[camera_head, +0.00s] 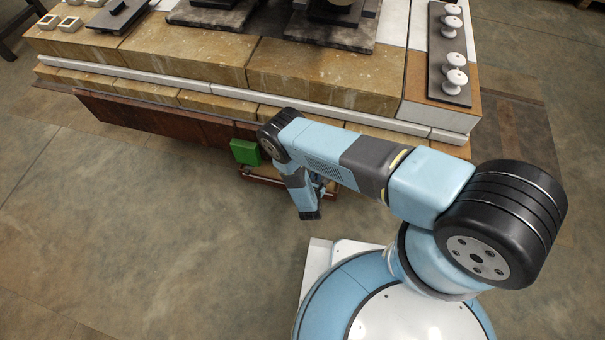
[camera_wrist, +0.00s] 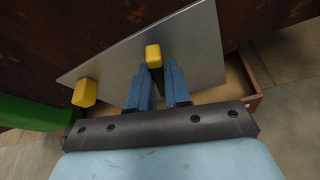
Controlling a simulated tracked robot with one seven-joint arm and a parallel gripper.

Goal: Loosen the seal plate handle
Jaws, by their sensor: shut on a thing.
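The seal plate (camera_wrist: 205,45) is a flat grey metal sheet, tilted in the wrist view, in front of a dark brown wall. Two yellow pieces stand out from it. One yellow handle (camera_wrist: 153,56) is between the tips of my gripper (camera_wrist: 155,70), whose blue fingers are shut on it. The other yellow piece (camera_wrist: 85,92) is at the plate's left corner, apart from the fingers. In the head view my arm folds down at the front of the bench and largely hides the gripper; the plate cannot be made out there.
A green block (camera_head: 245,152) is left of my wrist; green also shows at the left edge of the wrist view (camera_wrist: 30,113). An open brown box or drawer (camera_wrist: 245,85) lies behind the plate. White insulators (camera_head: 452,50) stand on the bench. Floor at left is clear.

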